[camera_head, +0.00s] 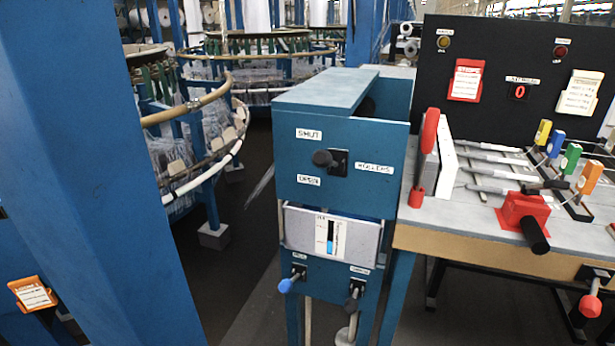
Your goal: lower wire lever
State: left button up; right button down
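No lever carries a label that I can read as "wire", so I cannot tell which one the task names. A blue-tipped lever (287,284) and a black-knobbed lever (352,301) stick out low on the front of the blue cabinet (305,189). A black knob (322,158) sits higher on it, near labels that seem to read "SHUT" and "ROLLERS". On the bench to the right, a red block (522,208) carries a black handle (536,236) pointing down and forward. A red-knobbed lever (590,305) hangs at the bench's front edge. Neither gripper shows.
The bench (450,240) holds metal rods (490,157), an upright red and white plate (440,160) and coloured tags (571,158). A black panel (515,60) stands behind. A blue post (95,150) fills the left. The circular loom (195,110) stands behind the dark floor.

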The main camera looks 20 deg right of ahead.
aim_at(589, 306)
jog(key=z, duration=2.2)
